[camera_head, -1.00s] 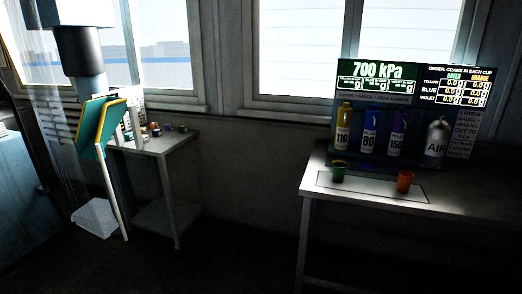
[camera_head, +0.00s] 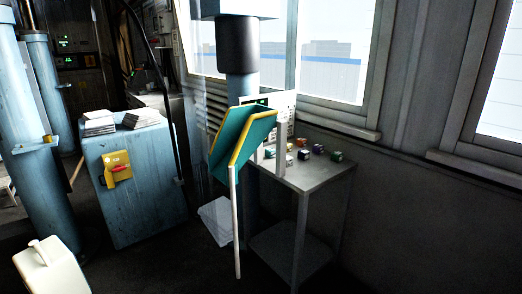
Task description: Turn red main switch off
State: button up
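A red switch handle (camera_head: 122,173) sits on a yellow plate (camera_head: 117,167) on the front of a blue cabinet (camera_head: 150,187), left of centre in the head view. It looks like a rotary main switch. The handle is small, and its exact on or off position cannot be told. My gripper is not in view.
Stacks of papers lie on the cabinet top. A white canister (camera_head: 51,268) stands at the lower left, near blue columns (camera_head: 42,180). A teal and yellow panel (camera_head: 240,140) on a white post and a metal table (camera_head: 312,175) with small coloured blocks stand right of the cabinet.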

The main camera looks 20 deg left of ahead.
aim_at(119, 167)
jog(key=i+j+u, duration=0.2)
jog(key=i+u, duration=0.25)
jog(key=i, duration=0.2)
jog(key=i+u, duration=0.45)
jog(key=i, duration=0.25)
jog(key=i+l+u, duration=0.25)
jog(key=i+u, duration=0.15)
jog(key=i, duration=0.3)
jog(key=i+j, duration=0.1)
jog(key=i, duration=0.35)
jog(key=i+j+z, duration=0.1)
jog(key=i, duration=0.3)
jog(key=i+j, duration=0.2)
jog(key=i, duration=0.25)
jog(key=i+j+z, duration=0.45)
jog(key=i, duration=0.25)
